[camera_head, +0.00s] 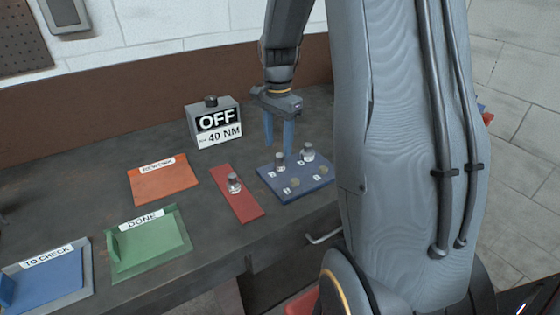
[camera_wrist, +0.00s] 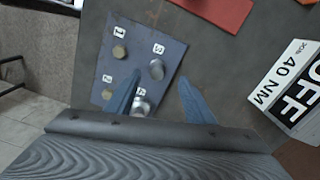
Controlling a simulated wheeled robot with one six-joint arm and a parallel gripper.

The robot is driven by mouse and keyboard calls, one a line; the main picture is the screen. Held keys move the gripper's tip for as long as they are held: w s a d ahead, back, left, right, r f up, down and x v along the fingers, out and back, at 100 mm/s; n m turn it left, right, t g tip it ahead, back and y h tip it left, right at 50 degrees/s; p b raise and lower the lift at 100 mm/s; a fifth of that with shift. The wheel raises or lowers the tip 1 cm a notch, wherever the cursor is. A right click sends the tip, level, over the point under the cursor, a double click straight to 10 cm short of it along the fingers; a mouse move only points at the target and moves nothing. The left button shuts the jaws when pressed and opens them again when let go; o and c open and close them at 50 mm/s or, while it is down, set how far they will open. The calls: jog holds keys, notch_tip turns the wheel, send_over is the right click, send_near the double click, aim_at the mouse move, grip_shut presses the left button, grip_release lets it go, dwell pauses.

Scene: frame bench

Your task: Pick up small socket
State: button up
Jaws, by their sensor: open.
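A small metal socket (camera_head: 280,160) stands upright at the back left of the blue board (camera_head: 287,194). A larger-looking socket (camera_head: 307,152) stands at the back right of the board; in the wrist view that socket (camera_wrist: 140,105) is partly covered by a finger. My gripper (camera_head: 278,147) is open and empty, pointing down just above the small socket. I cannot tell the exact height gap.
Another socket (camera_head: 234,184) stands on a red strip (camera_head: 246,207) left of the board. A grey box (camera_head: 212,125) reading OFF and 40 NM stands behind. Orange (camera_head: 165,184), green (camera_head: 150,247) and blue (camera_head: 50,280) trays lie further left. Two round spots at the board's front hold no socket.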

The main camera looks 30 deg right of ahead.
aim_at(279, 155)
jog(key=shift+s+f+p, duration=0.15)
jog(key=shift+f+p, duration=0.5)
jog(key=shift+f, duration=0.9)
jog(key=shift+s+f+p, duration=0.1)
jog(key=shift+f+p, duration=0.5)
jog(key=shift+f, duration=0.9)
jog(key=c, duration=1.1)
